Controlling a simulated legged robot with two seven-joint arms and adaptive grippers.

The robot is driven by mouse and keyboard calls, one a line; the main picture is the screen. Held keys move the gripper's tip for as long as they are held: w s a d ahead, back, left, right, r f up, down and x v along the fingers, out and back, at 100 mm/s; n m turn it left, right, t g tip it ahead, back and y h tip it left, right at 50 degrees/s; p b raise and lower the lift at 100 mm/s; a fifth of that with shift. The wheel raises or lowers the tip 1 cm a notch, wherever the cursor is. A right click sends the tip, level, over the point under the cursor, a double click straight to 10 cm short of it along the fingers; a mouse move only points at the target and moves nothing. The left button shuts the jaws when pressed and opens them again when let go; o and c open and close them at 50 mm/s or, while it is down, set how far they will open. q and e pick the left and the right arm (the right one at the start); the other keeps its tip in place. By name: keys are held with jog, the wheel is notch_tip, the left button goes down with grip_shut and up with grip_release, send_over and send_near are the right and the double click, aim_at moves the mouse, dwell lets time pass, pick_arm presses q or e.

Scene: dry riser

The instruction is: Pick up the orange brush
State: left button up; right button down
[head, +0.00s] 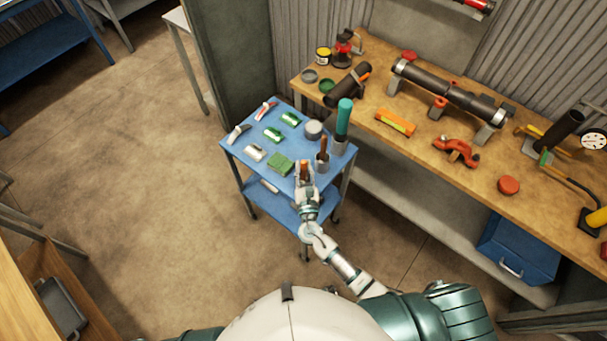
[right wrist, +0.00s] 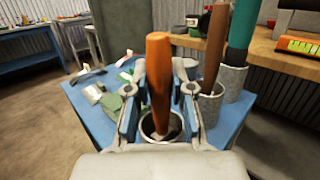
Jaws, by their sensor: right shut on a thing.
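The orange brush (right wrist: 159,85) stands nearly upright between the fingers of my right gripper (right wrist: 158,100), which is shut on its handle. Its lower end goes down into a round metal cup (right wrist: 147,128); the bristles are hidden. In the head view, the orange handle (head: 304,167) shows just beyond my right gripper (head: 305,182), at the near right part of the blue cart (head: 232,147). My left gripper is not in view.
A brown-handled tool (head: 323,146) and a teal-handled one (head: 344,115) stand in cups close to the right. A green pad (head: 280,163) and several small items lie left on the cart. The wooden workbench (head: 375,145) is beyond, to the right. Floor left is clear.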

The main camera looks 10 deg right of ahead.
notch_tip(320, 180, up, 10)
jog(key=p, duration=0.3)
dwell(2.2)
